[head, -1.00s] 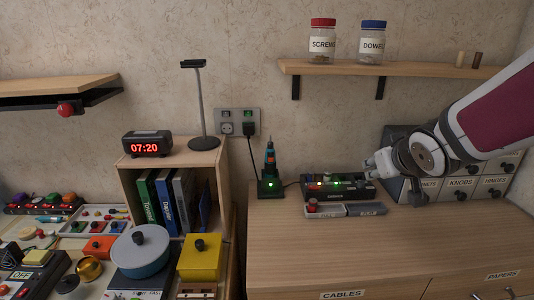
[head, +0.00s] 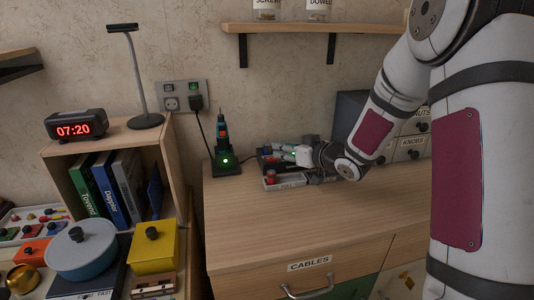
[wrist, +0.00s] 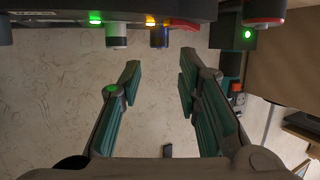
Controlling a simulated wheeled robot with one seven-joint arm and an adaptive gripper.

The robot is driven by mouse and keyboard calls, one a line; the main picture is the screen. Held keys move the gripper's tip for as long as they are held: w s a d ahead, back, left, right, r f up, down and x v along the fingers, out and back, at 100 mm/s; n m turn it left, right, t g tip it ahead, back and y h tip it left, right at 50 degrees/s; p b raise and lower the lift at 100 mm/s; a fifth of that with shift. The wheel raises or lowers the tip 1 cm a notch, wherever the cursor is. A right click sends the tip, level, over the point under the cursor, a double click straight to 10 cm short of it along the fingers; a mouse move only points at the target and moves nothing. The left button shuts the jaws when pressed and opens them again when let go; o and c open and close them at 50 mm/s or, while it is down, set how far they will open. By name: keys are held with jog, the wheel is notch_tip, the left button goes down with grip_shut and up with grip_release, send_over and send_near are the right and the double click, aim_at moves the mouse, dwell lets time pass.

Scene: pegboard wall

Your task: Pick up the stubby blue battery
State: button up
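A dark charger (wrist: 70,10) runs along the top of the wrist view, and its end shows in the head view (head: 266,163). A short blue battery (wrist: 158,37) stands out from it below an orange light, between a white one (wrist: 117,35) and a red part (wrist: 185,25).
Labelled drawers (head: 409,142) are to the right. The desk front (head: 300,220) is clear. A shelf (head: 340,37) hangs above.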

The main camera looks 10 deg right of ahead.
aim_at(268, 145)
jog(key=b+x, duration=0.1)
jog(key=x, duration=0.7)
jog(key=shift+w, duration=0.15)
jog(key=shift+c, duration=0.2)
grip_shut()
